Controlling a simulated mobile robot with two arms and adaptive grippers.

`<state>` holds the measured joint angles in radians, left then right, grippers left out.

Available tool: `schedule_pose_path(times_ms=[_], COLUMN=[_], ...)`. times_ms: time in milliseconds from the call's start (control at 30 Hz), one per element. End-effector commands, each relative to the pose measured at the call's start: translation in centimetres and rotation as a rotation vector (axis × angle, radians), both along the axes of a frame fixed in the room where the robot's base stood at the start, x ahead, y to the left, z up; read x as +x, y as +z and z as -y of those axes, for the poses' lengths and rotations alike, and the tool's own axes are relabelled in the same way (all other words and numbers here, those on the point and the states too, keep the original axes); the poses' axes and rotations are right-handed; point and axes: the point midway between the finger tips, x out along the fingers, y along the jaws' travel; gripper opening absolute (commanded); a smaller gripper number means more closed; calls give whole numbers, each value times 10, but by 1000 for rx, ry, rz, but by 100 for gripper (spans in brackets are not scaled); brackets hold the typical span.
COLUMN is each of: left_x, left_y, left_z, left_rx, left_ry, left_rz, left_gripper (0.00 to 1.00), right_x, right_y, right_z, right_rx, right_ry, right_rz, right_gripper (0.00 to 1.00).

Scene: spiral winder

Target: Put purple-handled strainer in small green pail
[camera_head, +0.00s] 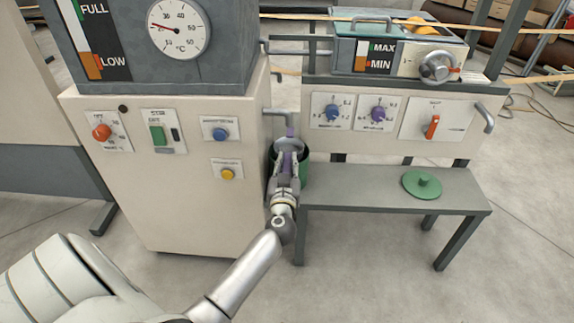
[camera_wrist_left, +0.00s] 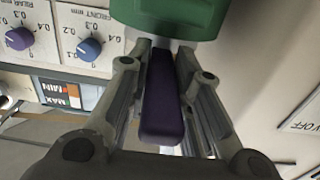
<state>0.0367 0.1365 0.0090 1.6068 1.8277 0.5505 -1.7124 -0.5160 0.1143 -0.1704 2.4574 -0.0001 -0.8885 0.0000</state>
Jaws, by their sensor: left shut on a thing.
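The small green pail (camera_head: 303,172) is dark green and stands at the left end of the grey bench, beside the cabinet. My left gripper (camera_head: 288,163) is in front of it and covers much of it. In the left wrist view, my left gripper (camera_wrist_left: 165,95) is shut on the purple handle (camera_wrist_left: 162,105) of the strainer, with the green pail (camera_wrist_left: 175,15) just beyond. A grey part of the strainer (camera_head: 289,144) shows at the pail's mouth. How far it is inside the pail I cannot tell. My right gripper is out of view.
A cream cabinet (camera_head: 180,205) with knobs and a gauge stands close to the left of the pail. The grey bench (camera_head: 360,190) carries a round green lid (camera_head: 422,184) at the right. A control panel (camera_head: 390,118) is above the bench, with a pipe (camera_head: 280,112) beside it.

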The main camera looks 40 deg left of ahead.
Motion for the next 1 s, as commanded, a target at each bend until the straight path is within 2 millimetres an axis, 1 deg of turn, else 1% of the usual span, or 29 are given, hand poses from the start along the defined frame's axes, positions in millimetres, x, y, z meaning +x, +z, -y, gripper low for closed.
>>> schedule_pose_path(times_ms=[433, 567, 600, 733, 1000], left_x=[0, 0, 0, 0, 0], left_y=[-11, -12, -12, -12, -12], left_z=[0, 0, 0, 0, 0], left_rx=[0, 1, 0, 0, 0], left_ry=[0, -1, 0, 0, 0], left_rz=[0, 1, 0, 0, 0], left_gripper=[0, 0, 26, 42, 42], right_x=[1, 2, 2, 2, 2], right_y=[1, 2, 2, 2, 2], right_z=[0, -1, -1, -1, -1], right_rx=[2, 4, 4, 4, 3], right_ry=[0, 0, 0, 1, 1], right_rz=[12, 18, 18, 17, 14], right_gripper=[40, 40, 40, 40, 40])
